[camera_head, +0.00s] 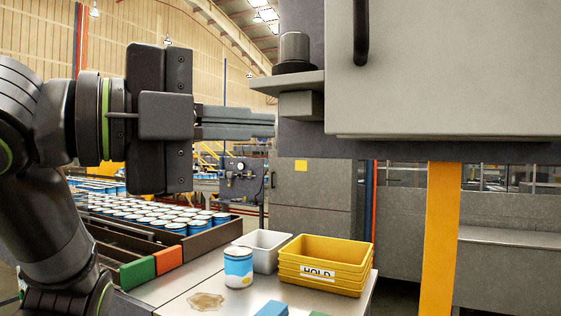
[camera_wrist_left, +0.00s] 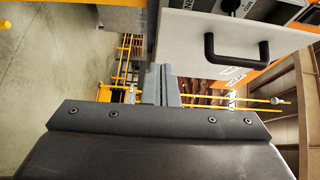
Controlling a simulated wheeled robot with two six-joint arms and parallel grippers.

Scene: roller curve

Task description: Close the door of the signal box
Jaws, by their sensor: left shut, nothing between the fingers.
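The signal box (camera_head: 300,140) is a dark grey housing at the upper right of the head view. Its light grey door (camera_head: 440,85) has a black bar handle (camera_head: 361,32) and is cut off by the top and right picture edges. In the left wrist view the door (camera_wrist_left: 190,45) and handle (camera_wrist_left: 210,50) show at upper right, with labelled dark parts beyond the door's edge. The door's exact angle is unclear. My left gripper (camera_head: 268,123) is shut and empty, its fingertips close to the box's lower left corner; contact cannot be told. My right gripper is out of view.
A grey ledge with a dark cylinder (camera_head: 294,50) juts from the box's left side. Below are yellow HOLD bins (camera_head: 325,262), a white bin (camera_head: 262,240), a blue-white can (camera_head: 238,267) and crates of cans. A yellow post (camera_head: 438,240) stands under the box.

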